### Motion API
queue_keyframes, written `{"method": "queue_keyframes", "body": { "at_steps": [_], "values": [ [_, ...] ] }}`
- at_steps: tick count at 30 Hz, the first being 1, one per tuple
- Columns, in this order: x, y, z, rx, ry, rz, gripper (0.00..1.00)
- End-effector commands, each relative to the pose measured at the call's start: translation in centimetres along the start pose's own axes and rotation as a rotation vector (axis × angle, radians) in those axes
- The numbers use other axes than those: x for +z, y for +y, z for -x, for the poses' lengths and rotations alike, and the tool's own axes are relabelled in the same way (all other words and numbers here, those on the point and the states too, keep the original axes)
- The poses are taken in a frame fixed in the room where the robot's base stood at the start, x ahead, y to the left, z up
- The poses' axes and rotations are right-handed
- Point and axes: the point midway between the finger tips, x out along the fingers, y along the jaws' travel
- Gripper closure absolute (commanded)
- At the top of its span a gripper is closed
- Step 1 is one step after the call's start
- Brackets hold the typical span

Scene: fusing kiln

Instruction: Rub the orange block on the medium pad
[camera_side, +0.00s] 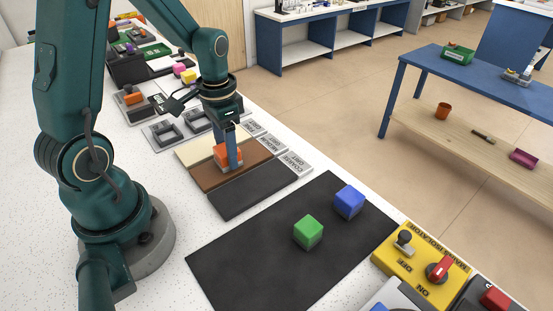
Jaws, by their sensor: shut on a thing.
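My gripper (232,158) points down and is shut on the orange block (221,154). Its fingers hide part of the block. The block is over the brown medium pad (206,178), at or very close to its surface; I cannot tell whether it touches. The medium pad lies between a cream pad (196,150) and a dark coarse pad (250,189). A label plate (273,144) stands at the medium pad's far right end.
A green block (308,232) and a blue block (349,202) sit on a black mat (262,262) in front. A yellow control box (420,262) with a red switch is at lower right. Grey trays (166,134) lie behind the pads.

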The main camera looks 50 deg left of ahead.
Motion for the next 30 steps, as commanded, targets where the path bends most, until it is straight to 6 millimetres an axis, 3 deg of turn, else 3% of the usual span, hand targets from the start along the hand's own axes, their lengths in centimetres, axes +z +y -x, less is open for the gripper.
{"method": "queue_keyframes", "body": {
  "at_steps": [30],
  "values": [
    [-4.9,-0.3,0.0,-0.001,0.001,-0.001,0.93]
  ]
}}
